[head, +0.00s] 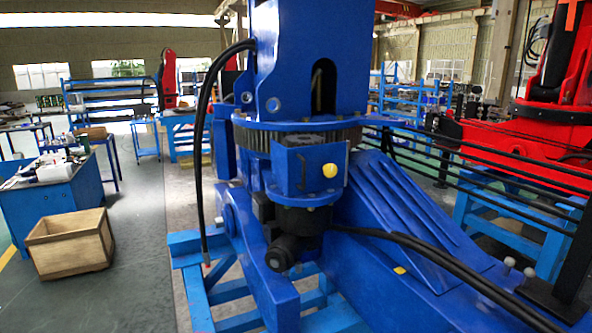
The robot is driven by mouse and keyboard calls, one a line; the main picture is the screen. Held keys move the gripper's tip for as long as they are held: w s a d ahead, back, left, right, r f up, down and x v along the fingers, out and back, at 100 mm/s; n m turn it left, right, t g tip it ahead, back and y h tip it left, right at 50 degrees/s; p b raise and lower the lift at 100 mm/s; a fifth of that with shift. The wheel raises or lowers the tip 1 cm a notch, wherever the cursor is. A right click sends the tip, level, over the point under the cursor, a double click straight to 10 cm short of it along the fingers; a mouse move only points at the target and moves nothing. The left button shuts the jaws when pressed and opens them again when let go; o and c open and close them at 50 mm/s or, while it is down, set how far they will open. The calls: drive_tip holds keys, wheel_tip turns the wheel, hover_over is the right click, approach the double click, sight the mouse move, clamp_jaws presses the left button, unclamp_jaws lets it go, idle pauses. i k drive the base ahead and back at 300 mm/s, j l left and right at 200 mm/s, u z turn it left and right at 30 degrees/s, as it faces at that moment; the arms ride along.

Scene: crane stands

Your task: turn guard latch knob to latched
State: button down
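A small round yellow knob (329,170) sits on the front face of a blue box-shaped housing (300,172) at the middle of the head view. It may be the guard latch knob; no label or mark is legible, so I cannot tell its latch position. A second small yellow piece (399,270) lies low on the blue sloped base to the right. My gripper is not in view.
The blue crane stand (312,60) fills the centre, with black hoses at its left and lower right. A wooden crate (70,243) stands on the floor at left, beside a blue workbench (55,200). A railing and a red machine (510,150) are at right.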

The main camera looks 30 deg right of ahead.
sight(331, 169)
drive_tip(key=z, duration=1)
